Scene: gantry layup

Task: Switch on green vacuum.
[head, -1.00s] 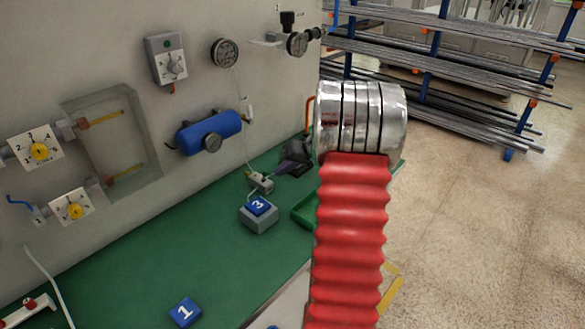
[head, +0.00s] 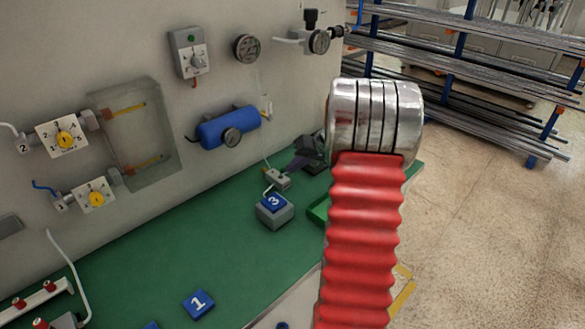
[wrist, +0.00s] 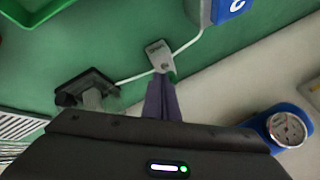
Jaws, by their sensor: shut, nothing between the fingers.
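My gripper (wrist: 161,82) has purple fingers, pressed together and empty. In the wrist view their tips are right by a small grey box (wrist: 158,52) with a cord; I cannot tell whether they touch. A sliver of green shows at the tips. In the head view my gripper (head: 290,167) is low over the green bench, just beyond the same grey box (head: 278,179), partly hidden by my red arm sleeve. A grey wall box (head: 190,53) with a knob and a green dot hangs higher up. No readable label shows which part is the green vacuum.
A grey block with a blue 3 tag (head: 275,211) stands near the small box. A blue tank (head: 228,128) with a gauge is on the wall. A green tray (head: 318,211) lies beside my arm. Pipe racks (head: 450,60) stand behind.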

